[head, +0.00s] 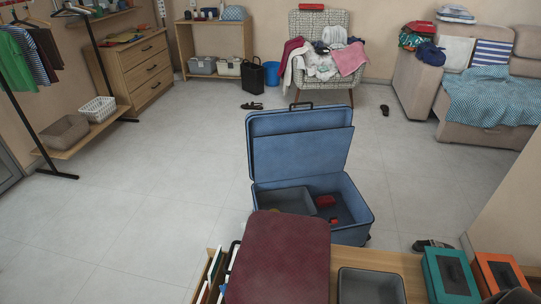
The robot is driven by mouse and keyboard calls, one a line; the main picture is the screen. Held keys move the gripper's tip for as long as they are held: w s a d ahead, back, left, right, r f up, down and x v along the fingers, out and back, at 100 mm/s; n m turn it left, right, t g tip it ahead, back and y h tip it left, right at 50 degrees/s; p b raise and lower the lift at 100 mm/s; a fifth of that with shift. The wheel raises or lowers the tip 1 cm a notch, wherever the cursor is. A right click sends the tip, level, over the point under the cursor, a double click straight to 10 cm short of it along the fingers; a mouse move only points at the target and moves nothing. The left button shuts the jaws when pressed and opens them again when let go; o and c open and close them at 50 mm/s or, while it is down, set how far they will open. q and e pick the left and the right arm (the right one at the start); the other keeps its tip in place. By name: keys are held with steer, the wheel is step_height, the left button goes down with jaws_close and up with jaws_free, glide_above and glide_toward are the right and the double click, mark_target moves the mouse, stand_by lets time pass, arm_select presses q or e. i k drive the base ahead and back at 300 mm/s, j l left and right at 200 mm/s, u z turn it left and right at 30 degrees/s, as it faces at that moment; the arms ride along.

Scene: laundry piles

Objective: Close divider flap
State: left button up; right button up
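A blue suitcase (354,207) stands open in the head view, just beyond the wooden table. Its lid (262,122) is raised at the back, with a dark handle on top. The divider flap (304,153), a flat blue panel, stands up against the inside of the lid, tilted a little. The suitcase's open body holds a grey bin (288,200) on the left and small red items (325,201) on the right. Neither of my grippers can be made out in this view.
A maroon case (280,257) on the wooden table (408,266) hides the suitcase's front left. A grey tray (370,287), a teal box (450,277) and an orange box (499,273) are to its right. Dark shoes (432,244) lie on the floor. Floor left of the suitcase is clear.

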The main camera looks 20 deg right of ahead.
mark_target(305, 154)
steer(key=i+j+u, duration=0.15)
steer(key=j, duration=0.35)
steer(key=i+j+u, duration=0.2)
steer(key=j, duration=0.25)
steer(key=i+j+u, duration=0.15)
steer(key=i+j, duration=0.2)
steer(key=i+j+u, duration=0.15)
steer(key=i+j, duration=0.15)
steer(key=j, duration=0.2)
steer(key=i+z, duration=0.2)
steer(key=i, duration=0.25)
steer(key=i+j+z, duration=0.15)
steer(key=i, duration=0.3)
steer(key=i+z, duration=0.2)
steer(key=i, duration=0.25)
steer(key=i+j+z, duration=0.2)
steer(key=i, duration=0.2)
steer(key=i+l+z, duration=0.15)
steer(key=i+z, duration=0.35)
steer(key=i+j+z, duration=0.1)
steer(key=i+z, duration=0.4)
steer(key=i, duration=0.25)
steer(key=i+j+z, duration=0.3)
steer(key=i+z, duration=0.2)
steer(key=i, duration=0.1)
